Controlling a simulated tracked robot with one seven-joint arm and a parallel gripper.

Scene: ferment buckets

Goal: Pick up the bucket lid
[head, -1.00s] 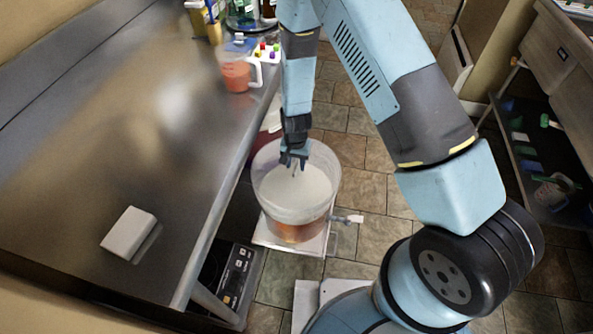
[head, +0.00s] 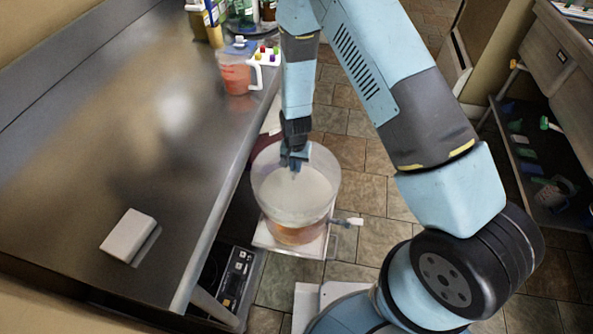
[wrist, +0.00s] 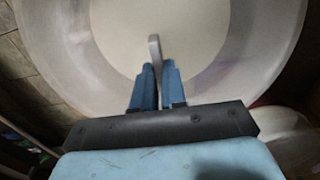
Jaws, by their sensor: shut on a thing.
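The bucket lid (wrist: 190,30) shows as a pale disc with a thin grey upright handle (wrist: 154,52) in the wrist view. In the head view the pale round lid surface (head: 300,195) lies within the rim of the translucent bucket (head: 266,208); I cannot tell whether it rests on the rim or lower. Orange contents show low in the bucket. My gripper (head: 294,161) points down over the bucket's far side. Its blue fingers (wrist: 158,78) are shut on the lid's handle, which sticks out between them. The fingers hide part of the handle.
The bucket stands on a white platform (head: 262,237) beside the metal counter (head: 110,170). A jug of red liquid (head: 236,78) and a white block (head: 128,236) are on the counter. A black control panel (head: 238,272) sits below the edge. Tiled floor is open to the right.

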